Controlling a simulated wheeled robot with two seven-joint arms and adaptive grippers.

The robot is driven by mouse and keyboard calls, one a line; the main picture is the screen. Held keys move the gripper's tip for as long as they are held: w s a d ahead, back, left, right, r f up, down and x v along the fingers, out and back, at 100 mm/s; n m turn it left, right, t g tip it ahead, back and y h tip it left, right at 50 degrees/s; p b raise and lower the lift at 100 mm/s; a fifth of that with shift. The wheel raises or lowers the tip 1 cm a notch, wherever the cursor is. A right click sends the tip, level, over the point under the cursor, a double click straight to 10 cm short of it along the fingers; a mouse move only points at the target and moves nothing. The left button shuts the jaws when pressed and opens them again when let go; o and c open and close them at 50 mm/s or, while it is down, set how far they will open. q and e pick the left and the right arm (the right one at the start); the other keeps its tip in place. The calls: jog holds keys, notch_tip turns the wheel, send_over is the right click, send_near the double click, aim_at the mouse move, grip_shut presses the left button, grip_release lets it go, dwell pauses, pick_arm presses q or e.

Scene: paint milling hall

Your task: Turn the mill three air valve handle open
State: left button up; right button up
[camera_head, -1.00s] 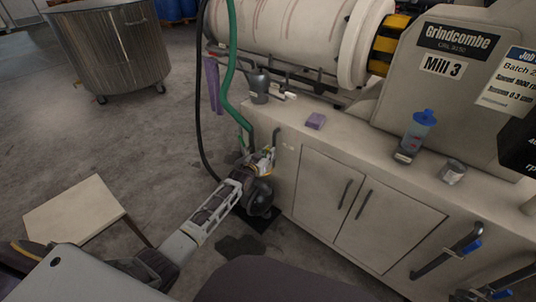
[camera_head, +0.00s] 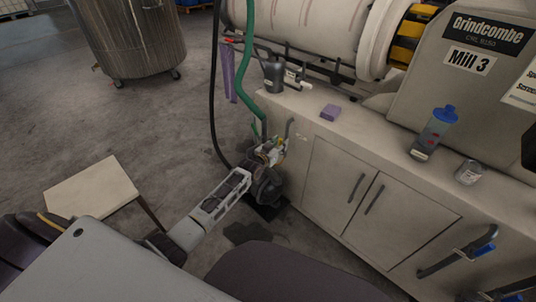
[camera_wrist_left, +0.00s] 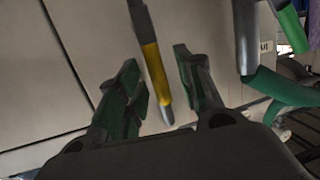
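A lever handle (camera_wrist_left: 153,72) with a yellow sleeve and a grey end hangs between the fingers of my left gripper (camera_wrist_left: 158,82) in the left wrist view. The fingers are open, with a gap on both sides of it. In the head view my left gripper (camera_head: 270,160) is at the left end of the beige cabinet, at the green hose's lower end. It largely hides the valve there. Mill 3 (camera_head: 470,62) stands on the cabinet. My right gripper is not in view.
A green hose (camera_head: 248,70) and a black hose (camera_head: 214,90) hang close to the left gripper. The cabinet (camera_head: 330,190) has two doors with dark handles. A blue-capped bottle (camera_head: 434,132) stands on top. A pale stool (camera_head: 92,188) is at left, with open floor beyond.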

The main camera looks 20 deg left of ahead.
pick_arm(q)
jog(key=v, duration=1.1)
dwell(0.5)
dwell(0.5)
